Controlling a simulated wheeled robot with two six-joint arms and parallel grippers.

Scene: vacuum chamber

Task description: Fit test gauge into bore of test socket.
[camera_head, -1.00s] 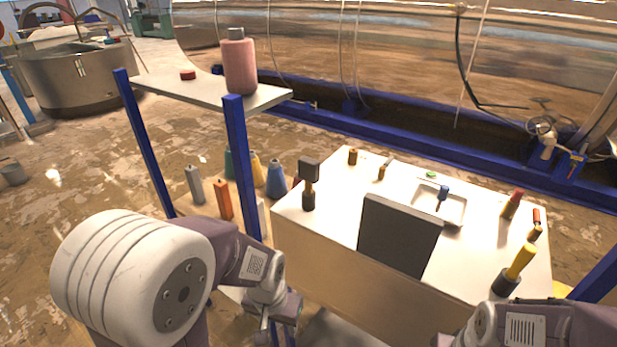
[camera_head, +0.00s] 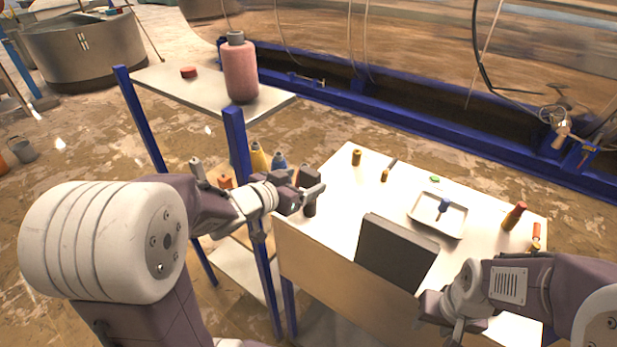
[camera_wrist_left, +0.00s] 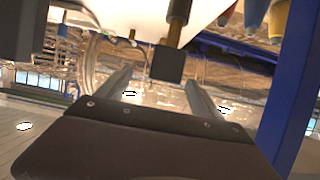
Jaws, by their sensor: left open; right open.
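A piece with a dark square head (camera_head: 311,174) on a brass shaft stands upright in a dark base at the table's left corner. It may be the test gauge; its shaft is mostly hidden in the head view. My left gripper (camera_head: 316,191) is open beside it. In the left wrist view, the open fingers (camera_wrist_left: 158,80) have the dark head (camera_wrist_left: 166,65) between and beyond them, apart from it. My right gripper (camera_head: 438,312) is open and empty at the table's front right. I cannot tell which piece is the test socket.
A dark upright panel (camera_head: 396,252) stands at the table's front. A white tray (camera_head: 425,222) holds a blue-topped piece (camera_head: 444,206). A brass cylinder (camera_head: 356,157) and a red-topped piece (camera_head: 514,216) stand on the table (camera_head: 345,222). A blue-framed shelf (camera_head: 190,92) bears a pink bottle (camera_head: 240,70).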

